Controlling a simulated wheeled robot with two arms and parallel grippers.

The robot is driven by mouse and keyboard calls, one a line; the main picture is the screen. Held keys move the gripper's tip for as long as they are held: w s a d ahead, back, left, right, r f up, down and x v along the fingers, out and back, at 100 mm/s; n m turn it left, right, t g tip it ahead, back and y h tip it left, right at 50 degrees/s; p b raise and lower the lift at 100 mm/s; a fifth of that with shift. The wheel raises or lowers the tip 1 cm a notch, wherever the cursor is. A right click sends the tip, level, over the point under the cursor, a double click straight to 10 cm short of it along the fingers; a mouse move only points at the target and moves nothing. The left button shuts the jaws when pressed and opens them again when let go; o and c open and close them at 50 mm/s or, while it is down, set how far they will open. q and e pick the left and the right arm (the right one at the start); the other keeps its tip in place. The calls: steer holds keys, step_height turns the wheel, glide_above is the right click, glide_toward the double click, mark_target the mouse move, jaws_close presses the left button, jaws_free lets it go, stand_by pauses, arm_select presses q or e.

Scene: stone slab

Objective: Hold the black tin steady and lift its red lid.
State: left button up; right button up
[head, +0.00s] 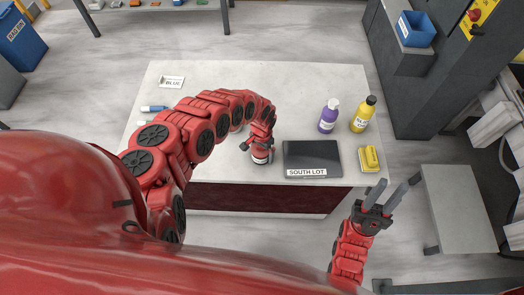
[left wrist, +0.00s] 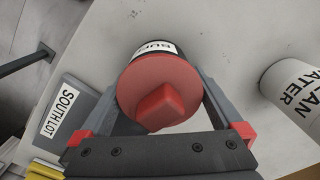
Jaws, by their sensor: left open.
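The black tin (left wrist: 152,44) has a white label and a red lid (left wrist: 133,82) with a blocky red knob (left wrist: 160,107). My left gripper (left wrist: 163,95) is open, with one finger on each side of the lid. Whether the fingers touch the tin cannot be told. In the head view the tin (head: 261,157) stands near the slab's front edge, mostly hidden under my left gripper (head: 258,147). My right gripper (head: 386,197) is open and empty, off the slab's front right corner.
On the stone slab (head: 285,85), a dark SOUTH LOT panel (head: 312,155) lies right of the tin. A yellow item (head: 370,158), purple bottle (head: 329,116) and yellow bottle (head: 363,114) are further right. A white CLEAN WATER container (left wrist: 292,88) shows in the wrist view.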

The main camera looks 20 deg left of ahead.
arm_select(q)
steer(key=c, duration=1.2)
steer(key=o, duration=1.2)
steer(key=shift+w+r, duration=0.15)
steer(key=shift+r, duration=0.3)
step_height(320, 180, up, 8)
steer(key=shift+a, duration=0.1)
step_height(320, 180, up, 9)
steer(key=p, duration=0.2)
steer(key=shift+f+p, duration=0.2)
steer(key=shift+p, duration=0.1)
